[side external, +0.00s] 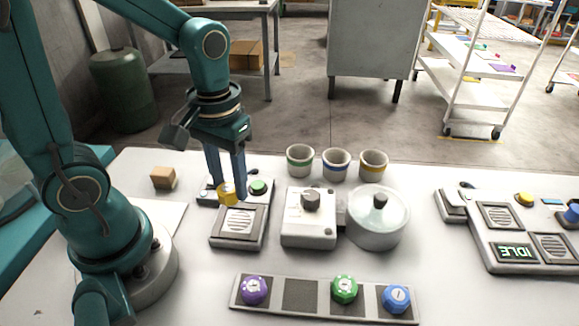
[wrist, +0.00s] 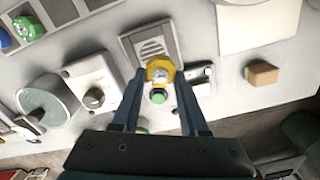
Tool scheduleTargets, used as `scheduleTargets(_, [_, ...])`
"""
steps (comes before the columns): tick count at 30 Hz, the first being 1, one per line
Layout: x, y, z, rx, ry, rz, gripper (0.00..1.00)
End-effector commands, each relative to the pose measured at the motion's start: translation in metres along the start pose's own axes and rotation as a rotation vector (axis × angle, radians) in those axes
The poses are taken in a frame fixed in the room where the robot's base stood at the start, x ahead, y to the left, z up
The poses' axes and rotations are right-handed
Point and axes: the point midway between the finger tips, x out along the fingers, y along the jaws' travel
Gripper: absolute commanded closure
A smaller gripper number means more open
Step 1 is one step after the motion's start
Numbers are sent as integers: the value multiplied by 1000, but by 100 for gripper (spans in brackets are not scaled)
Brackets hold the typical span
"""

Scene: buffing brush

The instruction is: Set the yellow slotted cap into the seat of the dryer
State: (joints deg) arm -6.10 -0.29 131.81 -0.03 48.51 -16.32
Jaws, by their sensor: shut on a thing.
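The yellow slotted cap (side external: 227,193) is held between the two fingers of my gripper (side external: 228,197), which point down. In the wrist view, the cap (wrist: 160,68) sits between the fingertips of my gripper (wrist: 160,78). It is over the rear end of a grey unit with a slatted grille (side external: 240,222) and a green button (side external: 258,187). The grille (wrist: 152,47) and the button (wrist: 158,96) show either side of the cap in the wrist view. I cannot tell whether the cap touches the unit, or which unit is the dryer. No seat shows clearly beneath the cap.
A knobbed box (side external: 309,230) and a lidded round pot (side external: 378,220) stand to the right. A front tray (side external: 265,309) holds purple, green and blue caps. Three banded cups (side external: 336,163) stand behind. A wooden block (side external: 163,178) is left; an IDLE panel (side external: 513,252) is far right.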

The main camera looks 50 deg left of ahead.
Motion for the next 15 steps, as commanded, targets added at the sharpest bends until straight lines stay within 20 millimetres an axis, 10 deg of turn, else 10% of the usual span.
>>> scheduleTargets(15, [44,12,1,-2,-5,-2,100])
